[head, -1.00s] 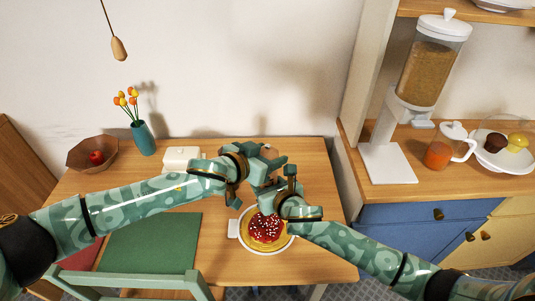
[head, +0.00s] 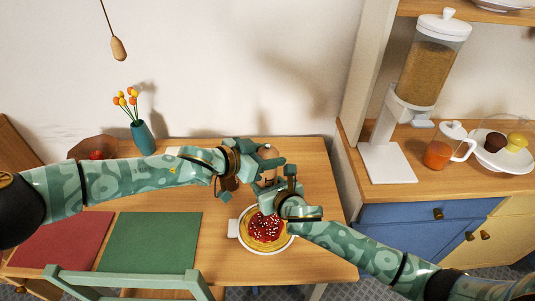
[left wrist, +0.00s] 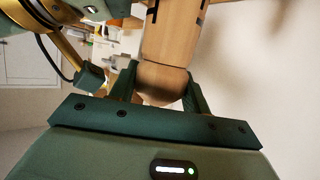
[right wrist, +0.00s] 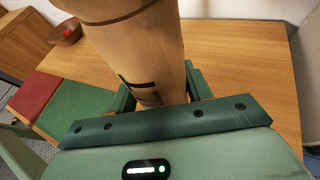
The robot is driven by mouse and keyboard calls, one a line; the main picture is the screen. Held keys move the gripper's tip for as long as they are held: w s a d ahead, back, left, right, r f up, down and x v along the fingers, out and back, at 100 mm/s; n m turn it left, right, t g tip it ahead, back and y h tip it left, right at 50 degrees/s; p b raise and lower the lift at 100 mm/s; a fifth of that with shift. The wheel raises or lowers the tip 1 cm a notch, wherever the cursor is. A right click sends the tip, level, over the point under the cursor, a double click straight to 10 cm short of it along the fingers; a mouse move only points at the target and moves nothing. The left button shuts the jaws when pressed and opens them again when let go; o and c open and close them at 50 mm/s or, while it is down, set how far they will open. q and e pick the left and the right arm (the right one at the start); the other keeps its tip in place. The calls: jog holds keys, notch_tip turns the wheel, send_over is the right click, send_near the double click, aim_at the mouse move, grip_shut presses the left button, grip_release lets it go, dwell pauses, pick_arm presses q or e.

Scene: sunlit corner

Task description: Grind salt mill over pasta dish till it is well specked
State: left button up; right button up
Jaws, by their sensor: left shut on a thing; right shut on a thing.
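The wooden salt mill (head: 269,153) is above the table, held by both of my grippers and partly hidden by them. My left gripper (head: 262,165) is shut on its rounded top, which shows in the left wrist view (left wrist: 162,82). My right gripper (head: 279,188) is shut on the mill's body, seen in the right wrist view (right wrist: 150,50) with dark marks on it. The pasta dish (head: 247,245) lies just below my right gripper, which covers part of it. Its pasta has red sauce (head: 266,228) with several white specks on top.
The dish has a white handle (head: 233,228) on its left. Green (head: 150,240) and red (head: 62,240) placemats lie to the left, behind a green chair (head: 130,280). A teal vase (head: 143,138) and a brown bowl (head: 85,147) stand at the back left. The table's right front (head: 325,265) is clear.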

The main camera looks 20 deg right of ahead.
pick_arm(q)
jog(key=m+g, duration=0.2)
jog(key=m+g+h, duration=0.1)
jog(key=m+g, duration=0.1)
jog(key=g, duration=0.1)
jog(key=shift+w+r, duration=0.15)
jog(key=shift+w, duration=0.05)
jog(key=shift+m, duration=0.3)
jog(key=shift+a+g, duration=0.1)
jog(key=shift+g, duration=0.3)
jog(key=o, duration=0.7)
jog(key=shift+s, duration=0.1)
jog(key=shift+o, duration=0.2)
jog(key=v, duration=1.2)
jog(key=shift+o, duration=0.2)
